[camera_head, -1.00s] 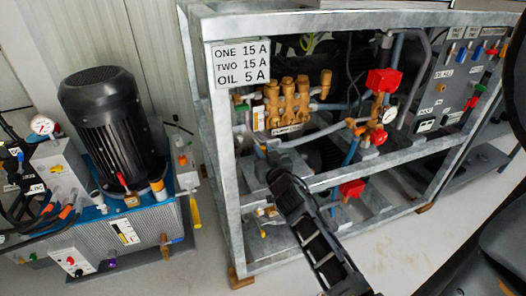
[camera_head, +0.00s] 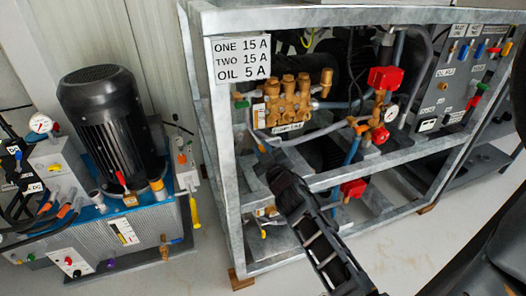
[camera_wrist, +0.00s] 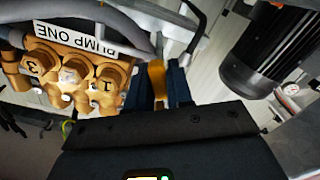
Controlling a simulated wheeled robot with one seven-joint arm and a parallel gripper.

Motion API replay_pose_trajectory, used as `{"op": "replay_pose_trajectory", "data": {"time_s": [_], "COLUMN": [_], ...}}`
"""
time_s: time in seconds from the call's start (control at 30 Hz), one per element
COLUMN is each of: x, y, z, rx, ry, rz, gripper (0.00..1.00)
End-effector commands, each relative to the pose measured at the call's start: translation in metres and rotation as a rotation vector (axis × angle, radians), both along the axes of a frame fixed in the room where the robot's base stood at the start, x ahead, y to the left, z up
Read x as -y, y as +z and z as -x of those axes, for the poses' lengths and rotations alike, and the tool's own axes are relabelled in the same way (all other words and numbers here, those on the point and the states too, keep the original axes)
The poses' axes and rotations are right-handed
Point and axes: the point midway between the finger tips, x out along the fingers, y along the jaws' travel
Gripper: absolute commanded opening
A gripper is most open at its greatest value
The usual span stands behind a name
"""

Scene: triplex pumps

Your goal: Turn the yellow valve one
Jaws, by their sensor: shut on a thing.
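The yellow valve handle (camera_wrist: 157,76) stands between my gripper's blue fingers in the wrist view, just beside the brass pump head (camera_wrist: 75,72) with the "PUMP ONE" label. My gripper (camera_wrist: 165,88) is shut on this handle. In the head view my gripper (camera_head: 264,152) reaches into the grey frame, below and left of the brass pump (camera_head: 290,98). There the valve is mostly hidden by the gripper, and its exact turn angle cannot be told.
The grey steel frame (camera_head: 222,140) has rails close around my arm. Red valve parts (camera_head: 386,78) and a gauge (camera_head: 391,113) sit to the right. A black motor (camera_head: 108,120) on a blue unit stands at the left. Some floor in front is clear.

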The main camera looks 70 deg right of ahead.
Motion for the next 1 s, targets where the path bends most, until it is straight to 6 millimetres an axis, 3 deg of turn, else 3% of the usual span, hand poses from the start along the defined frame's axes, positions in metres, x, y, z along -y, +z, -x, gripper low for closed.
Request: {"op": "replay_pose_trajectory", "data": {"time_s": [0.33,0.87,0.9,1.0], "x": [-0.0008,-0.001,-0.001,-0.001], "y": [-0.0012,-0.0012,-0.0013,-0.0011], "z": [-0.0004,-0.0004,-0.0004,-0.0004], "rx": [-0.114,-0.136,-0.136,-0.135], "ry": [0.0,0.001,0.001,0.0], "rz": [0.096,0.113,0.113,0.113], "gripper": [0.0,0.0,0.23,0.32]}}
